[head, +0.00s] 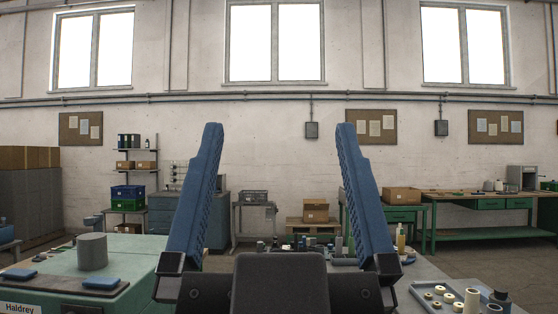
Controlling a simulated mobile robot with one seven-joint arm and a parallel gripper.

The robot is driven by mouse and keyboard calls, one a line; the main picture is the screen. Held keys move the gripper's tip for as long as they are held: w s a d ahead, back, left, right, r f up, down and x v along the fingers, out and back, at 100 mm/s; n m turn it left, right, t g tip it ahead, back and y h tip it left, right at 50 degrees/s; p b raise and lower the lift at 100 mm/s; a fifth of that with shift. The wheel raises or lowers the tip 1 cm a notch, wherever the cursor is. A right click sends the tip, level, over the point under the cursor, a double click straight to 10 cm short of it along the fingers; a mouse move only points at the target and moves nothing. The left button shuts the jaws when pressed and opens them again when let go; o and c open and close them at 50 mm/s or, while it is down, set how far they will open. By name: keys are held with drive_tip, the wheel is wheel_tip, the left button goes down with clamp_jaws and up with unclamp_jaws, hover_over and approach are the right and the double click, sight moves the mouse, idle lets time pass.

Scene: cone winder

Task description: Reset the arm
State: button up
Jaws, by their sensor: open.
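My gripper (278,135) fills the middle of the head view. Its two long blue fingers stand upright and wide apart, with nothing between them but the far wall and room behind. Its dark body is at the bottom centre. The gripper is open and empty. It hides part of the work surface behind it.
At the left is a green machine top (60,290) with a grey cylinder (92,251) and blue pads. At the lower right a tray (418,290) holds small rolls. Several small items stand on the surface behind the gripper. Green benches (480,235) line the far wall.

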drive_tip(key=shift+r, duration=0.1)
wheel_tip(320, 180, up, 8)
drive_tip(key=p, duration=0.8)
idle(0.3)
